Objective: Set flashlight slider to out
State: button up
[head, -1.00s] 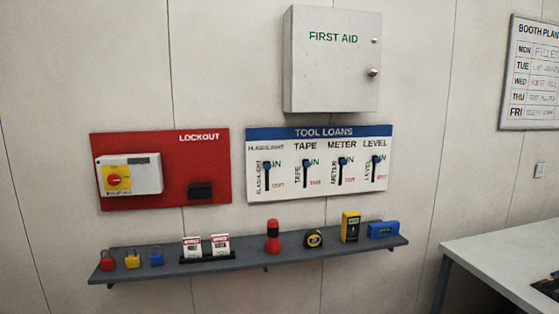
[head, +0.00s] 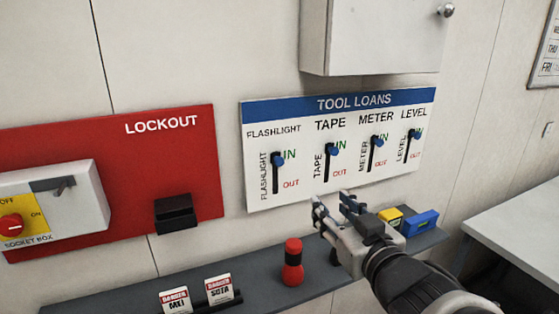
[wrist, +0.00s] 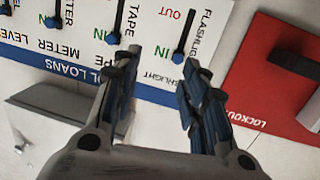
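The TOOL LOANS board (head: 345,190) hangs on the wall with several vertical sliders. The flashlight slider (head: 277,160) is the leftmost, a blue knob at the upper IN end of its black slot, with red OUT lower down. My gripper (head: 332,205) is open and empty, below and right of this slider in the head view. In the wrist view, where the board appears upside down, the flashlight knob (wrist: 177,57) shows between the open fingertips (wrist: 161,60), nearer the right one. The gripper appears apart from the board.
The tape (head: 330,149), meter (head: 376,141) and level (head: 414,134) sliders also sit at IN. A red LOCKOUT board (head: 190,150) is at left and a first-aid cabinet (head: 370,35) above. A shelf (head: 130,296) below holds a red flashlight (head: 292,262) and other items.

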jog(key=a+r+n+y, duration=0.1)
jog(key=a+r+y, duration=0.1)
jog(key=a+y, duration=0.1)
jog(key=p, duration=1)
send_near(280, 162)
jog(key=shift+t, duration=0.3)
jog(key=x, duration=0.8)
jog(key=shift+w+f, duration=0.1)
jog(key=shift+f, duration=0.15)
jog(key=shift+c, duration=0.2)
grip_shut()
